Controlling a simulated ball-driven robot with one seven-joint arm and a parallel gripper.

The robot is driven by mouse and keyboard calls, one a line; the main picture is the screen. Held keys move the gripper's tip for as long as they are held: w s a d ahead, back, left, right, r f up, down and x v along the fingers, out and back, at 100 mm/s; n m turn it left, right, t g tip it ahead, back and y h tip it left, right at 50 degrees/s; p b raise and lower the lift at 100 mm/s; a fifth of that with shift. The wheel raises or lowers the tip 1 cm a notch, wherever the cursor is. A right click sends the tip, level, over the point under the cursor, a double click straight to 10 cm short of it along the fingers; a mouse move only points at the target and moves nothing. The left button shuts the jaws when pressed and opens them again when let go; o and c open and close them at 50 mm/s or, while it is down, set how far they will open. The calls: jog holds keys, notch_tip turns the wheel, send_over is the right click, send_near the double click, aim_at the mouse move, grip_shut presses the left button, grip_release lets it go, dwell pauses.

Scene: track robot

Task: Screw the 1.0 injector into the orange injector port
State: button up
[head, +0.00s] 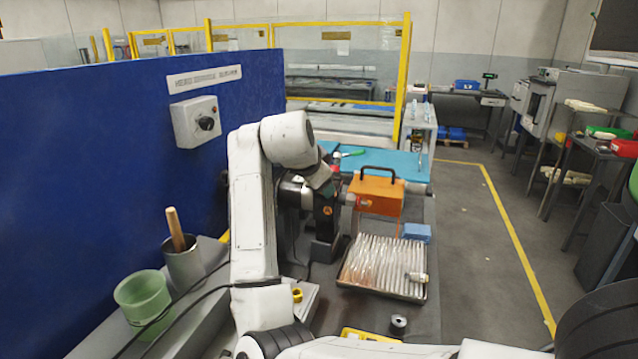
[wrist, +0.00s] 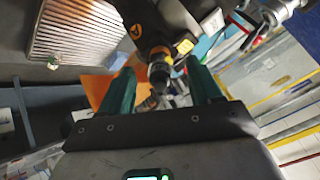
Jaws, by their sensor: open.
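My gripper (wrist: 161,68) is open, with its two green fingers apart on either side of a dark nozzle-like part (wrist: 159,73) in the wrist view. I cannot tell whether they touch it. This part joins a black machine (wrist: 150,25) with an orange logo, also in the head view (head: 327,212). An orange box (head: 377,194) with a black handle stands right of the machine; part of it shows behind a finger (wrist: 96,86). I cannot tell which part is the 1.0 injector or the orange port. A small pale cylinder (head: 416,277) lies on the rod tray.
The tray (head: 350,285) of pale rods lies in front of the orange box. A blue block (head: 417,232) is beside it. A small dark ring (head: 398,323) is on the near bench. A green cup (head: 142,297) and a metal pot (head: 184,264) stand left. A blue wall (head: 100,130) bounds the left.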

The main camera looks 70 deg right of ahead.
jog(key=v, duration=0.9)
jog(key=shift+a+r+b, duration=0.15)
jog(key=shift+r+b, duration=0.05)
jog(key=shift+b, duration=0.2)
jog(key=shift+s, duration=0.1)
